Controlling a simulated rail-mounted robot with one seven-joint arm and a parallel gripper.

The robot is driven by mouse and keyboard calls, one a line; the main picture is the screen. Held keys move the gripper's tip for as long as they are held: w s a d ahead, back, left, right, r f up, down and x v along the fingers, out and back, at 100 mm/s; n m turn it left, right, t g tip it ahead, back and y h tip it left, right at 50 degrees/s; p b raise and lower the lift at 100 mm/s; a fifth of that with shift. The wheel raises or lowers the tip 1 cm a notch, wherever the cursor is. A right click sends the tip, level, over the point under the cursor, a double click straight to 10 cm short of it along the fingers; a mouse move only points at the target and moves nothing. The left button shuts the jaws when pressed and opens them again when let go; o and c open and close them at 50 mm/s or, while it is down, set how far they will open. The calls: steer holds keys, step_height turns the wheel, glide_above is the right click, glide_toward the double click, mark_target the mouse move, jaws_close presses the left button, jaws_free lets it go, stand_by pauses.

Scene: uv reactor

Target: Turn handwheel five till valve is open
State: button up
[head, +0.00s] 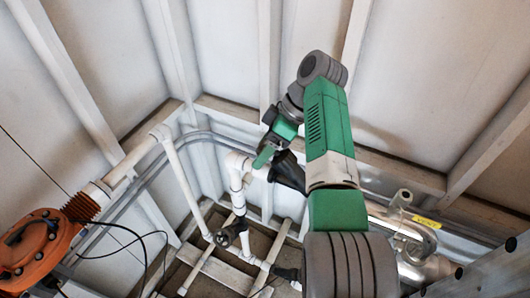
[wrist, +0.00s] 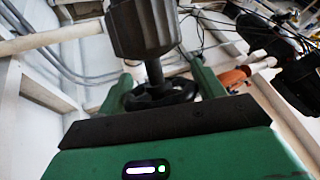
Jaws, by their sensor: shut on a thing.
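A black handwheel (wrist: 162,95) sits between the two green fingers of my gripper (wrist: 160,76) in the wrist view. A dark stem runs from the wheel up to a thick grey valve body (wrist: 142,28). My gripper is shut on this handwheel, one finger at each side of its rim. In the head view my gripper (head: 266,152) reaches a black valve part (head: 288,171) on the white pipework; the wheel itself is mostly hidden there by my gripper. No number is readable on the wheel, and I cannot tell how far the valve is open.
White pipes (head: 238,178) rise behind my gripper, with another black valve (head: 230,232) lower down. An orange machine (head: 38,245) stands at left with loose black cables. Metal pipes (head: 410,235) with a yellow label lie at right. Wall beams surround the corner.

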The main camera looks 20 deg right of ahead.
steer(key=shift+f+g+b, duration=0.1)
steer(key=shift+g+b, duration=0.2)
steer(key=shift+b, duration=0.1)
stand_by(0.3)
steer(key=o, duration=0.6)
